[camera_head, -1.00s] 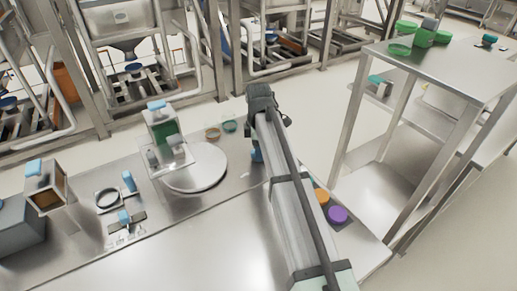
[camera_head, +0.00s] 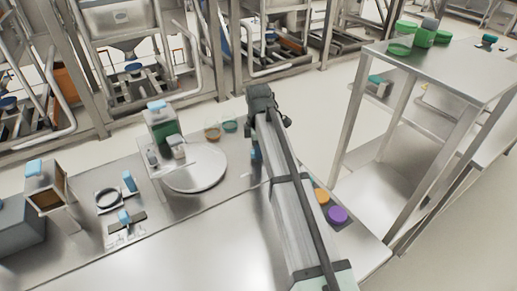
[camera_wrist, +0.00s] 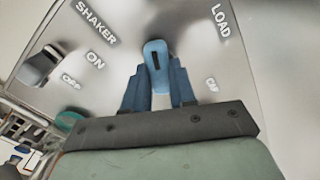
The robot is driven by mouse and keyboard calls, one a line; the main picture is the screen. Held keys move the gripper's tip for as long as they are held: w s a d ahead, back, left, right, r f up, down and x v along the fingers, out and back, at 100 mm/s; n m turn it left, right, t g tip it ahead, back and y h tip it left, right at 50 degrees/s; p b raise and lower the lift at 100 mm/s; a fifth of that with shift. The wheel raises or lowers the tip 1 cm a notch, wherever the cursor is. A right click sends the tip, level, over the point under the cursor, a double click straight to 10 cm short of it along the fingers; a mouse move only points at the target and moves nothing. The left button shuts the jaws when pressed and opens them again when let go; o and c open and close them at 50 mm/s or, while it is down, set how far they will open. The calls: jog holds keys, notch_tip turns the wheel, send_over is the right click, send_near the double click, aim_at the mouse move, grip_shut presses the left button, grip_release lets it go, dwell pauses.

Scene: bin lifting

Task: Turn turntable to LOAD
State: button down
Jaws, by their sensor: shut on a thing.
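The turntable (camera_head: 196,168) is a round pale disc on the steel bench in the head view. A fixture with a green-fronted box (camera_head: 162,127) and a small grey part (camera_head: 177,147) stands at its left edge. In the wrist view my gripper (camera_wrist: 157,85) has its blue fingers closed around a blue handle (camera_wrist: 154,52) with a dark slot. The handle stands on a grey panel (camera_wrist: 125,50) lettered SHAKER, ON and LOAD; LOAD lies to the right of the handle. In the head view my arm hides most of the gripper and the handle.
A grey lever (camera_wrist: 38,68) sits left on the panel. Orange (camera_head: 322,196) and purple (camera_head: 337,215) round lids lie right of my arm. Brown (camera_head: 212,134) and teal (camera_head: 230,126) dishes sit behind the turntable. A tall steel table (camera_head: 440,70) stands right.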

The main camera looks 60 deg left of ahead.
jog(key=shift+m, duration=0.3)
jog(key=m, duration=0.5)
jog(key=shift+m, duration=0.3)
jog(key=m, duration=0.6)
jog(key=shift+m, duration=0.4)
jog(key=c, duration=0.9)
grip_release()
jog(key=shift+r, duration=0.1)
notch_tip(320, 180, up, 14)
jog(key=shift+f, duration=0.2)
